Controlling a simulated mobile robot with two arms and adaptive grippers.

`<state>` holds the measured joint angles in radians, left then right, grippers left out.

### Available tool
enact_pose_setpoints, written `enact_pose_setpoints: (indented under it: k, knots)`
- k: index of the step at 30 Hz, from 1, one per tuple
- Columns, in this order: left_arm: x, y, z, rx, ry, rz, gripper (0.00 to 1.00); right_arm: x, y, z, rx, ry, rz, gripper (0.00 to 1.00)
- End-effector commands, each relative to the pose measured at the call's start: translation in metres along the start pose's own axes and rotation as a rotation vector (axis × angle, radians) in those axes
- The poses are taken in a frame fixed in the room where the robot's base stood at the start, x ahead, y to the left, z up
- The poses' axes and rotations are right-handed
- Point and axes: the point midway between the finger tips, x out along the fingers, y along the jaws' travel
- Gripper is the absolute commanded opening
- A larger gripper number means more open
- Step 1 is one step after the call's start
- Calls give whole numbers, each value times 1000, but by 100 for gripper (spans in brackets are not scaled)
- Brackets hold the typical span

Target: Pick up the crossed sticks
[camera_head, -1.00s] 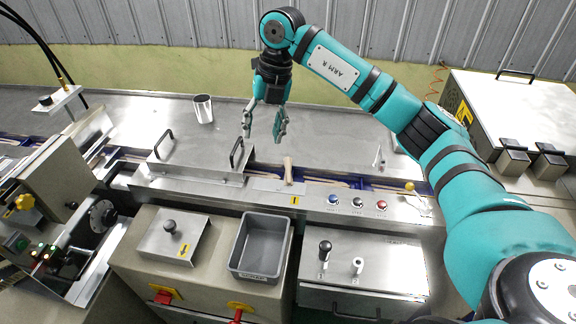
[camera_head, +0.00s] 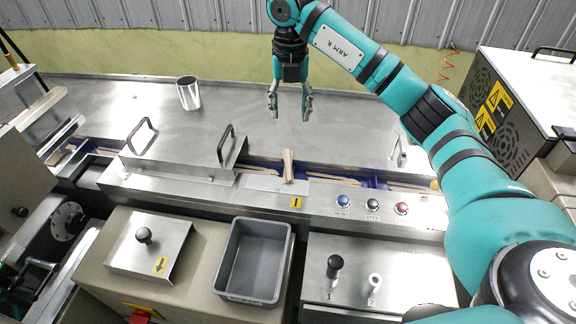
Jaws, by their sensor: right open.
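The crossed sticks (camera_head: 288,166) are pale wooden sticks at the middle of the blue channel, just right of the metal cover. They lie across the channel's line and their near end reaches onto the front ledge. Other sticks (camera_head: 334,181) lie along the channel. My right gripper (camera_head: 289,116) is open and empty, pointing down above the steel table, behind and above the crossed sticks and apart from them. My left gripper does not show.
A metal cover (camera_head: 185,155) with two black handles stands left of the sticks. A metal cup (camera_head: 189,94) stands at the back left. A grey bin (camera_head: 255,262) is in front. Coloured buttons (camera_head: 372,205) line the front ledge. The steel table behind the channel is mostly clear.

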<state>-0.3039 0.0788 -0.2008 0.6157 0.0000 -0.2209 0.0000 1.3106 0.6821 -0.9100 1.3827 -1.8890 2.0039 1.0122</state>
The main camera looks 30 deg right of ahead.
Motion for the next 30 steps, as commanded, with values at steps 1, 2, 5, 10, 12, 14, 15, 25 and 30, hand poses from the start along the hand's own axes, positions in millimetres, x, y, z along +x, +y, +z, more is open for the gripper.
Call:
enact_pose_setpoints:
  k: [1, 2, 5, 10, 12, 14, 15, 25, 30]
  knots:
    - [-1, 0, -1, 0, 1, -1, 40, 12, 0, -2, -2, 7, -1, 51]
    - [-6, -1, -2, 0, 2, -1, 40, 16, 0, -1, -1, 6, -3, 51]
    - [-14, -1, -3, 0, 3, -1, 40, 37, 0, -2, -2, 6, -3, 51]
    - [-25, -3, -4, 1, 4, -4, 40, 73, 0, -2, -1, 6, -3, 51]
    - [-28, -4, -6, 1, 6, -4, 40, 85, 0, -2, -1, 5, -2, 51]
    - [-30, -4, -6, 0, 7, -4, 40, 93, 0, -1, -1, 3, -1, 51]
    - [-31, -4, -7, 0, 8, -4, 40, 97, 0, -1, -1, 3, -1, 51]
    - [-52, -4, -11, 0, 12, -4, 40, 127, 4, -4, -1, 6, -2, 51]
    - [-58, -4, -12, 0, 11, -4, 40, 150, 5, -4, -2, 2, 0, 51]
